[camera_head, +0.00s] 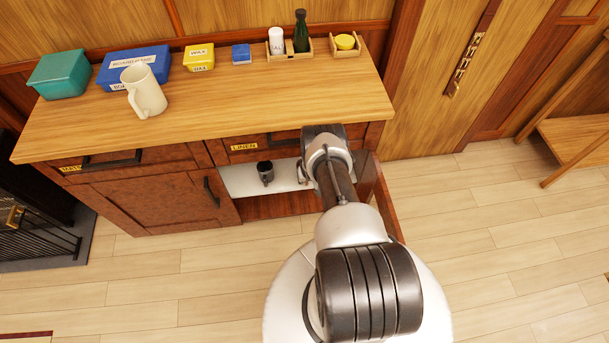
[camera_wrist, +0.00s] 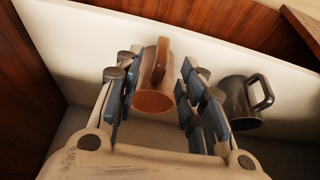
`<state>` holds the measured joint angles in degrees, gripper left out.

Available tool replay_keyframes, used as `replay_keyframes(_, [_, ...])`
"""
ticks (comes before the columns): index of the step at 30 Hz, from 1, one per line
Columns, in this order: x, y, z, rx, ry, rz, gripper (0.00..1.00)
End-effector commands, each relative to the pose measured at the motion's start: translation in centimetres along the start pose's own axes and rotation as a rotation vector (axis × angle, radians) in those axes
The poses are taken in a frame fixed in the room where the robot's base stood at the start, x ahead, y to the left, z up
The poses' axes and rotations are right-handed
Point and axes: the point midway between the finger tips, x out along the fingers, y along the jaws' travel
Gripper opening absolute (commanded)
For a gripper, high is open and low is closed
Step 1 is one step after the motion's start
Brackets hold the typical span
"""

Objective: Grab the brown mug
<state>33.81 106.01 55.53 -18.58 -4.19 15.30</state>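The brown mug (camera_wrist: 153,103) shows in the wrist view on the white cupboard shelf, its rim toward the camera and its handle pointing up in the picture. My gripper (camera_wrist: 155,98) is open, with one finger on each side of the mug. A narrow gap shows at the left finger; whether the right finger touches the mug is hard to tell. In the head view the brown mug and my fingers are hidden behind my arm.
A dark grey mug (camera_wrist: 240,104) stands just right of my right finger; the head view also shows it (camera_head: 265,173). The shelf (camera_head: 238,181) lies under the countertop (camera_head: 215,110), which holds a cream mug (camera_head: 145,92) and several boxes. An open door (camera_head: 388,205) stands right of my arm.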

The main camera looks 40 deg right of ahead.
Motion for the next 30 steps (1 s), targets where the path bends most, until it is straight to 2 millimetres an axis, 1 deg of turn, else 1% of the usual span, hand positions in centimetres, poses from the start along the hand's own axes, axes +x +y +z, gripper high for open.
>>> replay_keyframes(1, [1.3, -0.2, 0.3, -0.001, 0.001, 0.0, 0.37])
replay_keyframes(6, [2.4, -0.1, 0.2, -0.001, 0.001, 0.001, 0.37])
replay_keyframes(10, [2.7, -0.1, 0.1, 0.0, 0.0, 0.001, 0.37])
replay_keyframes(18, [2.6, -0.1, 0.0, 0.0, 0.0, 0.001, 0.36])
replay_keyframes(30, [2.6, -0.1, 0.0, 0.0, 0.0, 0.001, 0.09])
